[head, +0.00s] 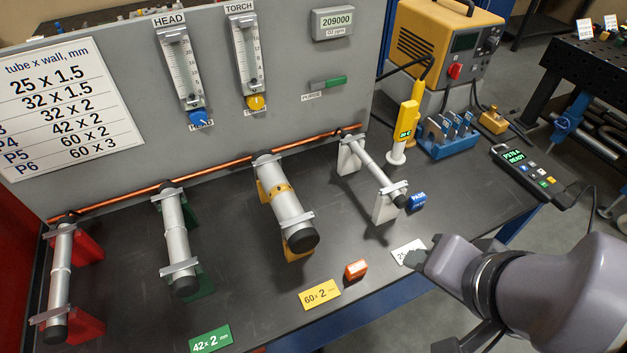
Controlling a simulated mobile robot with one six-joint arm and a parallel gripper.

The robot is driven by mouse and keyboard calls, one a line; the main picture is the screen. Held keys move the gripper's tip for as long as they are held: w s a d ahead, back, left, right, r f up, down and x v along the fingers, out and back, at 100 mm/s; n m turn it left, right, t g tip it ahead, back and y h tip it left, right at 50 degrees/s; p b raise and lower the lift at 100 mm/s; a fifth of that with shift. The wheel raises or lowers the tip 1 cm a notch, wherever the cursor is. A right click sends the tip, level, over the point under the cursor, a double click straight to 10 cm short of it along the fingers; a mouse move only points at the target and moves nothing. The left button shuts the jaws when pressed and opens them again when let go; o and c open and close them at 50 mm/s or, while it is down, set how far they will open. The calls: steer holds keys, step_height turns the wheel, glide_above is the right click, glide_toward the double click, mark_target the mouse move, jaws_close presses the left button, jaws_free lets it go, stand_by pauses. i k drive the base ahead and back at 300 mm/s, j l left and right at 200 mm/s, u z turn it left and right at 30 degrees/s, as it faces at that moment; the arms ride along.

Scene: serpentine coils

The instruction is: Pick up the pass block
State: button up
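A small blue block (417,201) with white lettering that looks like PASS stands on the dark bench top, just right of the front end of the rightmost tube. It is the block that fits the task's name. My gripper (422,251) comes in from the lower right, in front of the blue block and apart from it. Its dark fingers are small and partly hidden by my arm, so their opening cannot be made out. No held object shows.
An orange-red block (356,269) lies near the front edge by a yellow 60x2 card (320,294). A white card (408,252) lies partly behind my gripper. The rightmost tube (374,170) on white supports, a yellow torch (406,128) and a handheld control box (532,172) surround the blue block.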

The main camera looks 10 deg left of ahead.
mark_target(417, 200)
steer(key=i+l+u, duration=0.25)
steer(key=u, duration=0.15)
steer(key=i+l+u, duration=0.2)
steer(key=u, duration=0.2)
steer(key=i+l+u, duration=0.15)
steer(key=l+u, duration=0.25)
steer(key=l, duration=0.05)
